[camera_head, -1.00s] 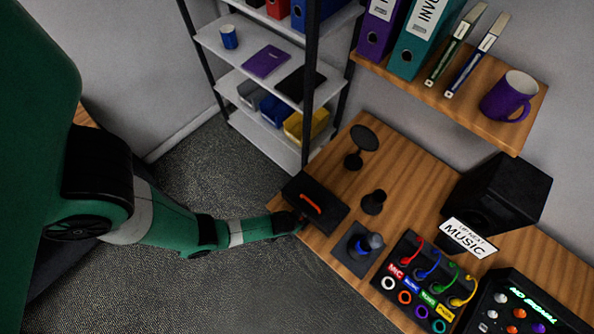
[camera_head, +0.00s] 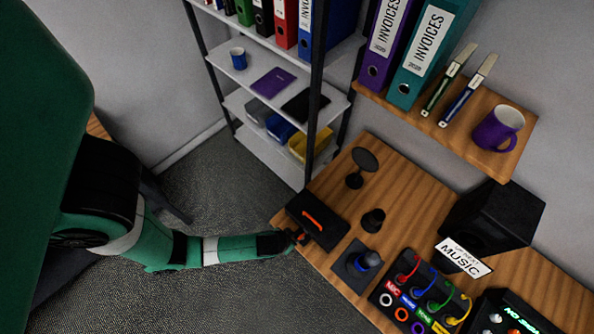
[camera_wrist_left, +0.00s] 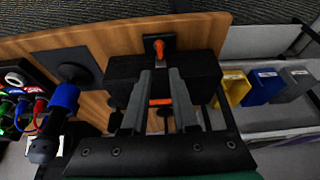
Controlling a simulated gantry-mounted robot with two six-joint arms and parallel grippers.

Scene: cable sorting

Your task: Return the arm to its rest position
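My left arm reaches in from the left in the head view. Its gripper (camera_head: 298,237) is at the desk's left edge, beside a black box (camera_head: 330,229) with an orange strip (camera_head: 313,219). In the left wrist view the two fingers stand apart (camera_wrist_left: 161,73), with the black box (camera_wrist_left: 193,73) and orange strip (camera_wrist_left: 160,101) seen beyond and between them. Nothing is clearly held. Whether the fingers touch the box cannot be told. My right gripper is in neither view.
A cable panel (camera_head: 413,302) with coloured plugs and a blue-topped cylinder on a black base (camera_head: 369,259) are on the desk (camera_head: 335,176). A black speaker (camera_head: 493,218) and a music sign (camera_head: 463,257) stand at right. Shelves (camera_head: 270,151) rise behind; open floor lies in front.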

